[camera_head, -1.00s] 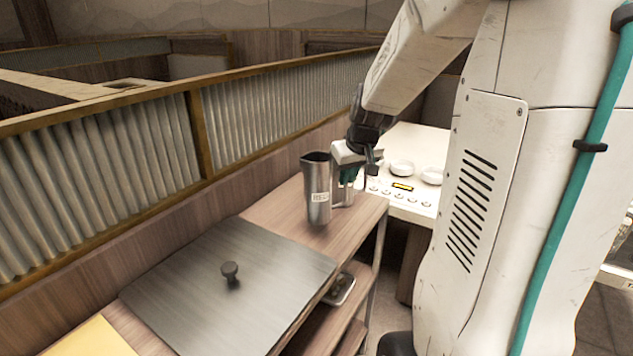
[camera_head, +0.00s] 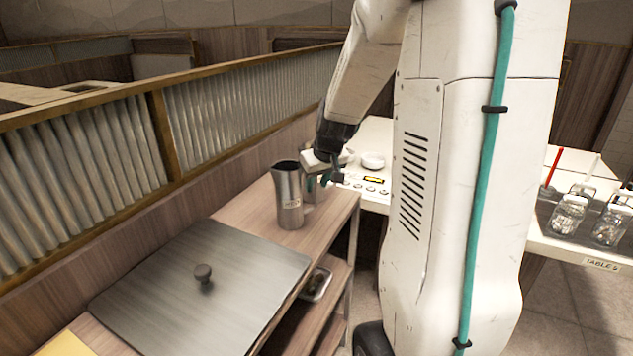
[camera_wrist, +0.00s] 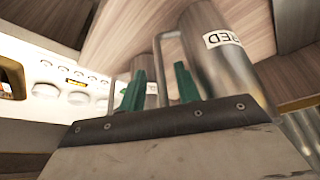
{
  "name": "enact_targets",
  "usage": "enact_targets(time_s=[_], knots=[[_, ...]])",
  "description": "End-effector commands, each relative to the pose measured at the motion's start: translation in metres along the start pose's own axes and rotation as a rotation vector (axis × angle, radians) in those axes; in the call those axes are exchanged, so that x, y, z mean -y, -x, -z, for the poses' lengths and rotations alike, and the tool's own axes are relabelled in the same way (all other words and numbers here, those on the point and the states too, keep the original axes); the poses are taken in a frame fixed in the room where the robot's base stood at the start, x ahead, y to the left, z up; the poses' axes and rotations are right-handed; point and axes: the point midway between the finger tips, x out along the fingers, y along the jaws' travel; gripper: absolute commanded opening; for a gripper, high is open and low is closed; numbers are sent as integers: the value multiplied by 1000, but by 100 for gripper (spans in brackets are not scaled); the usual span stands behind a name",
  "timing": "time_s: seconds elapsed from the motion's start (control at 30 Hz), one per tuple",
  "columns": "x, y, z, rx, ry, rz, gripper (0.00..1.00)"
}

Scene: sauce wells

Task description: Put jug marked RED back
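In the wrist view the near jug (camera_wrist: 228,62) carries a label whose letters look like RED, seen at a slant. My gripper (camera_head: 318,181) is at the jug's handle side. In the wrist view its green fingers (camera_wrist: 160,88) are apart, with the thin handle (camera_wrist: 161,65) between them and gaps on both sides. A second metal cylinder with a label (camera_wrist: 144,68) shows behind the fingers, partly hidden.
A flat metal lid (camera_head: 215,290) with a knob lies on the cart in front of the jug. A corrugated partition (camera_head: 230,115) runs along the left. A white counter with knobs and bowls (camera_head: 372,160) is behind. Glass jars (camera_head: 568,215) stand on a table at right.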

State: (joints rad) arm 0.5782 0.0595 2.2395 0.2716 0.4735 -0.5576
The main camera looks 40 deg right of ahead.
Motion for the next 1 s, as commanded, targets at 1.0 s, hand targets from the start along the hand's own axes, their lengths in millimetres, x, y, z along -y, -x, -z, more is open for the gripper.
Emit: enact_targets(time_s=[1.0], knots=[[1,120,1,-1,1,0,32]])
